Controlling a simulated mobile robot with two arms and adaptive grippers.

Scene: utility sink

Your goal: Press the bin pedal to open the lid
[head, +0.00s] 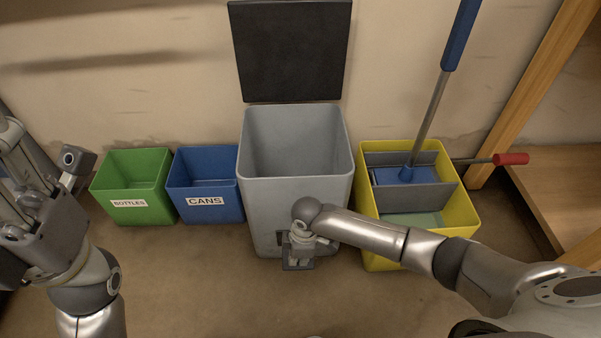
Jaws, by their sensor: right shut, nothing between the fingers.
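The grey bin (260,205) stands against the wall in the middle of the head view. Its black lid (291,50) is raised upright against the wall, and the bin's inside shows empty. My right gripper (298,264) is shut with nothing in it. It points down at the low front of the bin, where the pedal would be. The gripper and wrist hide the pedal, so I cannot see the contact. My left gripper (45,185) is at the left edge, away from the bin, with its fingers partly cut off by the frame.
A green BOTTLES box (130,180) and a blue CANS box (205,180) stand left of the bin. A yellow bucket (462,205) with a blue-handled mop (440,90) stands close on its right. A wooden shelf (560,180) is at far right. The floor in front is clear.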

